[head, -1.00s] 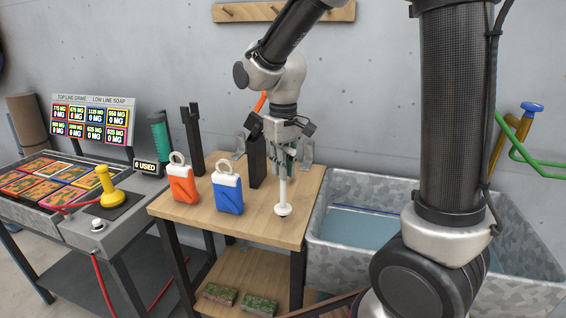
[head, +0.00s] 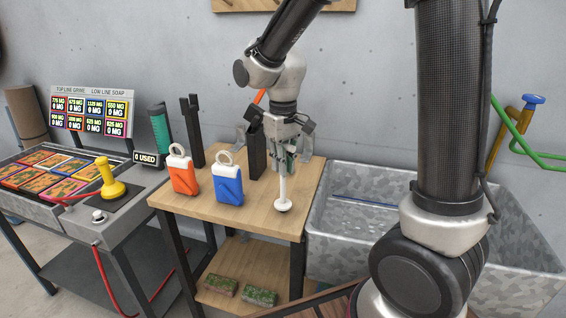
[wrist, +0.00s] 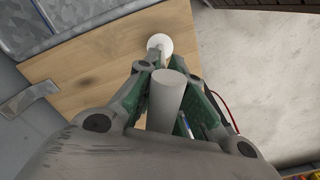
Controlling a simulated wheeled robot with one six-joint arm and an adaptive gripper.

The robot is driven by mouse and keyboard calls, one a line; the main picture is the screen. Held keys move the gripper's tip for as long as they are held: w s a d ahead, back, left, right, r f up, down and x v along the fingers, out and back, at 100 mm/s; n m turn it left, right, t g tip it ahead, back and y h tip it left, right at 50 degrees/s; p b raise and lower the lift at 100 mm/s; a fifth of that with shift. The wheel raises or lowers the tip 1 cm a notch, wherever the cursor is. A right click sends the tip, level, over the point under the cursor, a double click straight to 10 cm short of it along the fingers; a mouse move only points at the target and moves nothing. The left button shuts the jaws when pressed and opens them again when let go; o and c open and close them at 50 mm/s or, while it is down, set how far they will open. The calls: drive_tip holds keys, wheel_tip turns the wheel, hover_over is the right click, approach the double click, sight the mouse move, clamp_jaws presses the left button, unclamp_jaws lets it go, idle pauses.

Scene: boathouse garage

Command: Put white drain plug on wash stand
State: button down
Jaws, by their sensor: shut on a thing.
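The white drain plug (head: 283,204), a slim upright rod with a round disc at its lower end, is in my gripper (head: 287,160). My gripper points down and is shut on the upper part of the rod. The disc is over the front right part of the wooden stand's top (head: 255,217), which I take for the wash stand. I cannot tell whether the disc touches the wood. In the wrist view the plug's rod top (wrist: 168,82) sits between the fingers, and its disc (wrist: 159,43) shows beyond them over the wood.
An orange bottle (head: 183,175) and a blue bottle (head: 228,187) stand left of the plug. A metal tub (head: 335,250) is close on the right. A console with a yellow lever (head: 109,183) is at left. Two green-topped blocks (head: 259,297) lie on the lower shelf.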

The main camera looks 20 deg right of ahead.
drive_tip(key=shift+f, duration=0.2)
drive_tip(key=c, duration=1.5)
unclamp_jaws()
drive_tip(key=shift+o, duration=0.2)
drive_tip(key=c, duration=0.4)
drive_tip(key=shift+r, duration=3.3)
drive_tip(key=shift+r, duration=0.1)
